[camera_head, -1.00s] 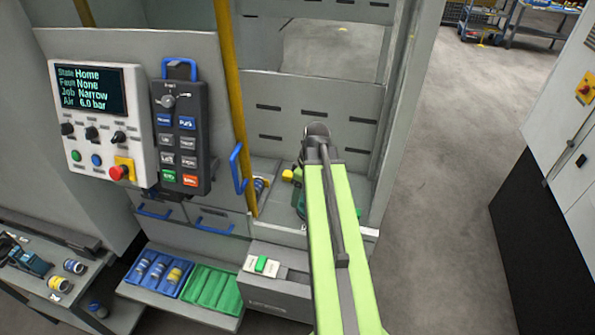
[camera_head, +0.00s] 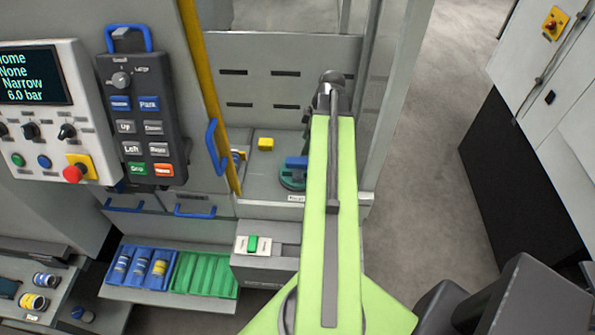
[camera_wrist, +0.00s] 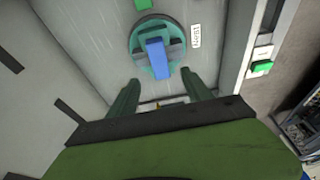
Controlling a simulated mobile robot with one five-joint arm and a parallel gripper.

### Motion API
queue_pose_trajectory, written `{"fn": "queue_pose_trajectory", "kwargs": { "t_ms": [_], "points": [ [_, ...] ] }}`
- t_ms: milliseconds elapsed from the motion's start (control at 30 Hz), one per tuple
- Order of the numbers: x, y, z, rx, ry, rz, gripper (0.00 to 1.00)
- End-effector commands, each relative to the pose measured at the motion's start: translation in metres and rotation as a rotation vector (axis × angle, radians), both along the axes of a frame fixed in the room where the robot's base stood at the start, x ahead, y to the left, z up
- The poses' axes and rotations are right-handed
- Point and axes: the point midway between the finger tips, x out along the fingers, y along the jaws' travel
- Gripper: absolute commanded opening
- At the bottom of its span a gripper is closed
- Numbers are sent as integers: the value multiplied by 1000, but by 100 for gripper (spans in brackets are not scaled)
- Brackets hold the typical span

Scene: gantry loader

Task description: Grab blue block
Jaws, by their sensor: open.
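The blue block (camera_head: 297,161) sits on a round dark-green fixture (camera_head: 290,182) on the loader's grey shelf, just left of my arm. In the wrist view the blue block (camera_wrist: 157,58) lies across the middle of the round fixture (camera_wrist: 136,38). My gripper (camera_wrist: 160,90) is open and empty. Its two green fingers point towards the fixture, apart from each other, with the block ahead of the gap between them. They look short of the block and not touching it. In the head view my arm hides the fingers.
A yellow block (camera_head: 266,144) sits on the shelf left of the fixture. A yellow post (camera_head: 205,85) and blue handle (camera_head: 222,157) stand further left, with a control pendant (camera_head: 140,118). Below are a blue tray (camera_head: 128,283) and green tray (camera_head: 208,272).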

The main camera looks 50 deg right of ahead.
Motion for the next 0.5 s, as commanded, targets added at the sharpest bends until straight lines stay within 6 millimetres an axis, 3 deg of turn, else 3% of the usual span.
{"fn": "queue_pose_trajectory", "kwargs": {
  "t_ms": [33,133,367,500],
  "points": [
    [3,2,-23,0,0,1,58],
    [7,6,-41,0,0,2,58],
    [10,8,-44,0,0,1,58],
    [13,9,-58,0,0,1,58]
  ]
}}
